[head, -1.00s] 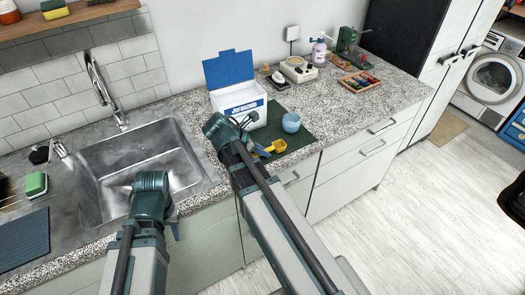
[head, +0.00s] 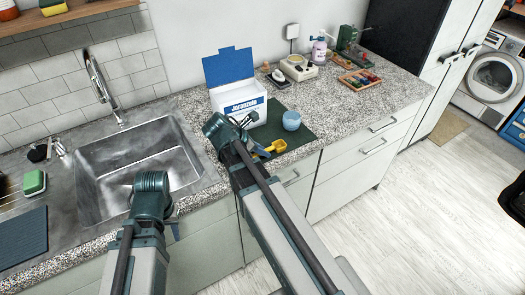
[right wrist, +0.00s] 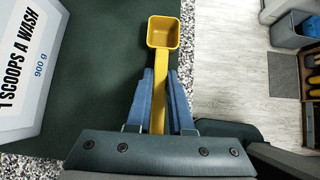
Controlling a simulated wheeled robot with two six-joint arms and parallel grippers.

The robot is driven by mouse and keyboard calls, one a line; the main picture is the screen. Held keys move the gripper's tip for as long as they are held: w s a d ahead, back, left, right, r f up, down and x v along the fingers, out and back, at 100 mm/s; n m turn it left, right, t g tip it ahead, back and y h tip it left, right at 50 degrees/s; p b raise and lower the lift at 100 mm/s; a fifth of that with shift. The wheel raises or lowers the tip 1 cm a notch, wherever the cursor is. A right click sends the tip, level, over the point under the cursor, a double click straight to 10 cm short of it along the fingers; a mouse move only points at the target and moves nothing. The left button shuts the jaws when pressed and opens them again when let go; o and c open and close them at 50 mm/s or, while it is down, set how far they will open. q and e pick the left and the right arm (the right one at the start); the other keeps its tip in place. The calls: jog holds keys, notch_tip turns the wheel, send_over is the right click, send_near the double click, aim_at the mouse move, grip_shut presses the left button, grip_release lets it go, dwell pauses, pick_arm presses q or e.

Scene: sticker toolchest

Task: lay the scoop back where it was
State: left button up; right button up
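The yellow scoop (head: 277,146) is at the front edge of the dark green mat (head: 300,131), beside the light blue cup (head: 291,121). In the right wrist view the scoop (right wrist: 162,38) points away from me, its square bowl facing up. My right gripper (right wrist: 161,75) has its blue fingers closed along both sides of the handle. I cannot tell whether the scoop touches the mat. The white box (head: 240,103) with an open blue lid stands behind my right gripper (head: 258,150). My left gripper (head: 174,230) is low in front of the sink cabinet, its fingers mostly hidden.
The sink (head: 130,165) lies left of the mat. The speckled counter right of the mat (head: 360,110) is clear.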

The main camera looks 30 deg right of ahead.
jog(key=o, duration=0.4)
jog(key=p+v, duration=1)
jog(key=v, duration=0.3)
jog(key=shift+a+r+p, duration=0.2)
jog(key=shift+r+p, duration=0.1)
jog(key=shift+r, duration=0.05)
jog(key=s+a+f+m+y, duration=0.2)
jog(key=s+a+m+y, duration=0.1)
jog(key=s+a+m, duration=0.3)
jog(key=s+a+f+m+y, duration=0.3)
jog(key=s+a+m, duration=0.3)
jog(key=a+m, duration=0.3)
jog(key=shift+s+g+y, duration=0.2)
jog(key=shift+g+y, duration=0.2)
